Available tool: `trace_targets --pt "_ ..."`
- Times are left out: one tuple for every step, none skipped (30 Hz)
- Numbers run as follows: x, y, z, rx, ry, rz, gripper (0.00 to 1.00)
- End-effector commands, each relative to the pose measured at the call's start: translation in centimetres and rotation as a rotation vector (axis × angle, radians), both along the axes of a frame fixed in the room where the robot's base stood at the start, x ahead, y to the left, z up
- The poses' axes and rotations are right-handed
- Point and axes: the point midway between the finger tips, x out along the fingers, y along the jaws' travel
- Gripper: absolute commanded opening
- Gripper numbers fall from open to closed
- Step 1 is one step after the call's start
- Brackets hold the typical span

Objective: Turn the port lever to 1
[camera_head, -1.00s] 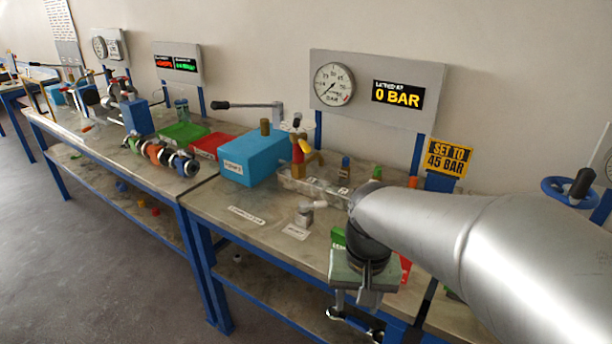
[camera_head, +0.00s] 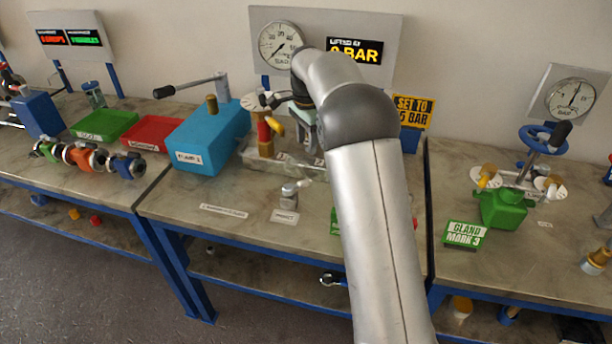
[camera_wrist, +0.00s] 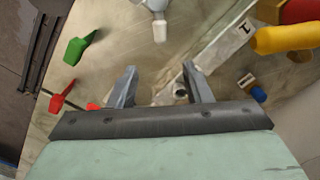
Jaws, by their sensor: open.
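A yellow-handled lever (camera_head: 277,122) sits on an upright brass-and-red valve (camera_head: 265,140) beside the blue pump box. In the wrist view, the yellow handle (camera_wrist: 285,38) is at the upper right, near a pale strip marked "1" (camera_wrist: 243,28). A small grey fitting with a pale stub (camera_head: 290,190) stands nearer the bench front by a small white sign; it shows at the wrist view's top (camera_wrist: 158,22). I cannot tell for sure which one is the port lever. My gripper (camera_wrist: 156,75) is open and empty, apart from both. My arm partly hides it in the head view.
The blue pump box (camera_head: 205,140) stands left of the valve, with a long black-handled lever (camera_head: 190,86) behind. A gauge panel (camera_head: 230,40) reads "0 BAR". Small green (camera_wrist: 80,48) and red (camera_wrist: 60,97) pieces lie left in the wrist view.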

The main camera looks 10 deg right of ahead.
Motion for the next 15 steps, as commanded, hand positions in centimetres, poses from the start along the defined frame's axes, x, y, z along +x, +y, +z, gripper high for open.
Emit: trace_targets --pt "-0.1 0.0 -1.1 0.0 0.005 0.0 0.45" --pt "-0.1 0.0 -1.7 0.001 0.004 0.0 0.45" --pt "-0.1 0.0 -2.6 0.001 0.004 0.0 0.45" --pt "-0.1 0.0 -3.2 0.0 0.005 0.0 0.45" --pt "-0.1 0.0 -3.9 0.001 0.004 0.0 0.45" --pt "-0.1 0.0 -4.8 0.0 0.005 0.001 0.45" --pt "-0.1 0.0 -5.5 0.001 0.004 0.001 0.45" --pt "-0.1 0.0 -6.1 0.001 0.004 0.001 0.45" --pt "-0.1 0.0 -7.0 0.001 0.004 0.001 0.45" --pt "-0.1 0.0 -7.6 0.001 0.004 0.001 0.45" --pt "-0.1 0.0 -8.3 0.001 0.004 0.001 0.45" --pt "-0.1 0.0 -9.0 0.001 0.003 0.002 0.45" --pt "-0.1 0.0 -9.6 0.001 0.003 0.002 0.45" --pt "-0.1 0.0 -10.2 0.001 0.003 0.002 0.45" --pt "-0.1 0.0 -10.8 0.001 0.003 0.002 0.45"
